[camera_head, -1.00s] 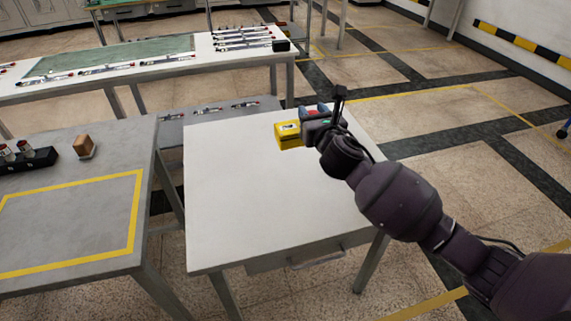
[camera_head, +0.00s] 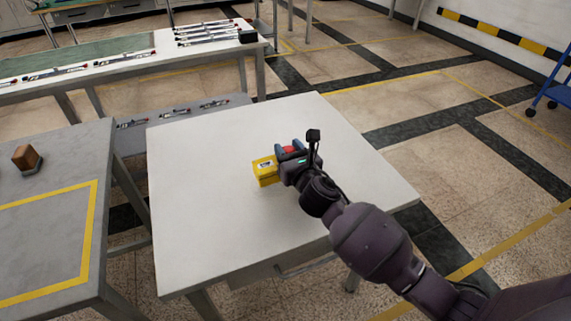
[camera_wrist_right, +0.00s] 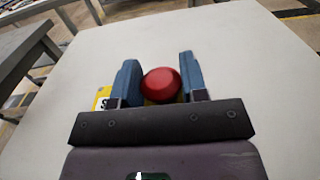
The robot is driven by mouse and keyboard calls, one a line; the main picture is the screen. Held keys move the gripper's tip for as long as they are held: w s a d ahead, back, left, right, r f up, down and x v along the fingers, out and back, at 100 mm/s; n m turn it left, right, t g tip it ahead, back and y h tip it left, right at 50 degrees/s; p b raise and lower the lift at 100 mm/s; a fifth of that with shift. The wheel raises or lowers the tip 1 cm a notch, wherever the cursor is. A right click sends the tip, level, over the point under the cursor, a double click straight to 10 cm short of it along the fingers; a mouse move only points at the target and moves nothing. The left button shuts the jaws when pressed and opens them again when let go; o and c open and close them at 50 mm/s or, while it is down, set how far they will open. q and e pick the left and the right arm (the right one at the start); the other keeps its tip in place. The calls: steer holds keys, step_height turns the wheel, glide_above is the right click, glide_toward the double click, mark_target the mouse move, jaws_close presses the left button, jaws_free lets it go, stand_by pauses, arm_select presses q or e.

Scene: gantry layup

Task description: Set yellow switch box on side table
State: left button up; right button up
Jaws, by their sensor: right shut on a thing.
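The yellow switch box (camera_head: 265,171) has a red round button on top and a white label. It is over the middle of the white side table (camera_head: 200,230); I cannot tell whether its underside touches the top. My right gripper (camera_head: 290,152) is shut on the box from the right. In the right wrist view the blue fingers of the right gripper (camera_wrist_right: 160,82) stand on both sides of the red button, and a yellow edge of the switch box (camera_wrist_right: 103,97) shows by the left finger. The gripper hides most of the box there. My left gripper is not in view.
The side table top is otherwise bare. A grey table (camera_head: 50,225) with a yellow taped outline and a brown block (camera_head: 27,158) stands at the left. A long bench (camera_head: 190,57) with several rods is behind. A blue cart (camera_head: 556,85) is far right.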

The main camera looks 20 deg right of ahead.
steer(key=shift+f, duration=0.35)
step_height(320, 180, down, 4)
steer(key=shift+s+r+b, duration=0.1)
steer(key=shift+b, duration=0.9)
steer(key=shift+f, duration=0.25)
steer(key=shift+c, duration=0.4)
steer(key=shift+r, duration=0.35)
jaws_close()
steer(key=o, duration=1.1)
jaws_free()
steer(key=shift+s, duration=0.55)
steer(key=s, duration=0.5)
steer(key=s+p, duration=0.1)
steer(key=s, duration=0.4)
steer(key=shift+d, duration=0.2)
arm_select(q)
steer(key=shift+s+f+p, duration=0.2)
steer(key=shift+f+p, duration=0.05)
steer(key=shift+p, duration=0.05)
arm_select(e)
steer(key=shift+s, duration=0.4)
